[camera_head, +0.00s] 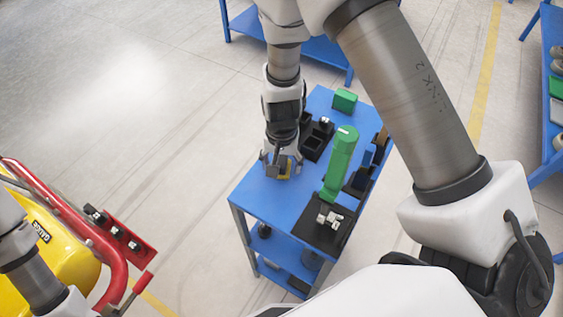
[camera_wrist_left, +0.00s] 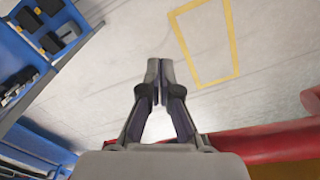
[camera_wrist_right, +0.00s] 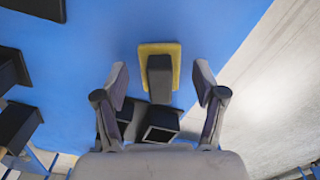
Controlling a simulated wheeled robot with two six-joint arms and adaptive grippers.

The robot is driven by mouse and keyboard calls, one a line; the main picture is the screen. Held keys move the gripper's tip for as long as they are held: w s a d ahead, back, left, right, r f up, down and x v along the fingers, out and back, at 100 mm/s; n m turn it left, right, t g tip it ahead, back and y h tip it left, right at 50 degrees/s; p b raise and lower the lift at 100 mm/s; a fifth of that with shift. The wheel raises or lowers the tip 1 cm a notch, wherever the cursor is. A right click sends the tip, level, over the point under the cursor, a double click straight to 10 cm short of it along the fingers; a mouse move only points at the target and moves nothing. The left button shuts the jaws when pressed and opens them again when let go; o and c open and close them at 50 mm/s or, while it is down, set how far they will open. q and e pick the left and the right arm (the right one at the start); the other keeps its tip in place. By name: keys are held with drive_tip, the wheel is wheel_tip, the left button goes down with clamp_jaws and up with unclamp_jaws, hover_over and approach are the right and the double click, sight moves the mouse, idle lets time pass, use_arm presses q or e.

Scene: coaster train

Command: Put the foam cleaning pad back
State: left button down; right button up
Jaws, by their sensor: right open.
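The foam cleaning pad is a yellow square (camera_wrist_right: 145,50) with a dark grey block on it, lying on the blue table (camera_wrist_right: 225,30) in the right wrist view. In the head view its yellow edge (camera_head: 284,177) shows beneath my right gripper (camera_head: 280,163). My right gripper, also in the right wrist view (camera_wrist_right: 160,78), is open, with one finger on each side of the pad's dark block and none visibly touching it. My left gripper (camera_wrist_left: 160,76) is shut and empty over the floor, away from the table.
Black open boxes (camera_head: 314,146) stand beside the pad. A tall green object (camera_head: 341,165), a green block (camera_head: 345,99) and a black tray with light pieces (camera_head: 316,235) are also on the table. A yellow machine with red tubing (camera_head: 72,212) stands at left.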

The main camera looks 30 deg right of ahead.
sight(282, 164)
wheel_tip(282, 164, up, 12)
drive_tip(key=p, duration=1)
drive_tip(key=shift+f, duration=0.15)
drive_tip(key=shift+s+f, duration=0.1)
